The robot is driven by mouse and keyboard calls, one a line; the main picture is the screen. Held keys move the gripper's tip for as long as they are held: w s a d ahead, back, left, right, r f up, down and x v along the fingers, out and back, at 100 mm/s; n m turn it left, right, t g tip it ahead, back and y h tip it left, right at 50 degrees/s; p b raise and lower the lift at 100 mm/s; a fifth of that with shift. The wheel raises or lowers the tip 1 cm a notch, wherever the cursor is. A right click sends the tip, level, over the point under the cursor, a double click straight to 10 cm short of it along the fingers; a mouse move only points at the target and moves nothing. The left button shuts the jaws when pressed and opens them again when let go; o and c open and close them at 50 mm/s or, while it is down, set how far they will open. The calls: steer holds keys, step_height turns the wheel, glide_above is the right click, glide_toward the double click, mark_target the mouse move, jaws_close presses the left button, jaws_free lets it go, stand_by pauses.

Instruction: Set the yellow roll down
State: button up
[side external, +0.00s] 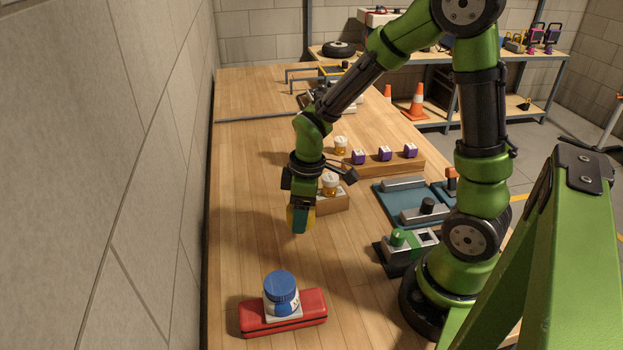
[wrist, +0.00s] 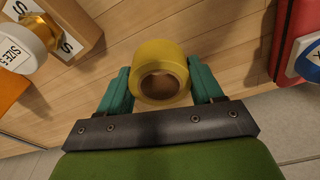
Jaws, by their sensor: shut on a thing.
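My gripper (wrist: 161,88) is shut on the yellow roll (wrist: 163,62), with one teal finger on each side of it. In the wrist view the roll's round brown opening faces the camera. In the side external view my gripper (side external: 300,222) points down over the wooden table (side external: 250,190), and only a yellow edge of the roll (side external: 290,215) shows beside the teal finger. The roll seems to be just above or at the tabletop; I cannot tell whether it touches.
A red case (side external: 250,318) with a blue-lidded jar (side external: 281,292) stands in front. A wooden block (side external: 333,201) bearing a white-topped jar (side external: 330,185) is close to the right of my gripper. Purple-and-white items stand on a wooden block (side external: 385,165) behind. The table's left part is clear.

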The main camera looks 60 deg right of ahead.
glide_above(247, 214)
steer(key=shift+s+d+f, duration=0.15)
steer(key=shift+s+f, duration=0.15)
steer(key=shift+f, duration=0.5)
steer(key=shift+w+f, duration=0.2)
steer(key=shift+f, duration=1.55)
steer(key=shift+f, duration=0.2)
steer(key=o, duration=1.1)
steer(key=shift+c, duration=0.2)
steer(key=shift+r, duration=0.15)
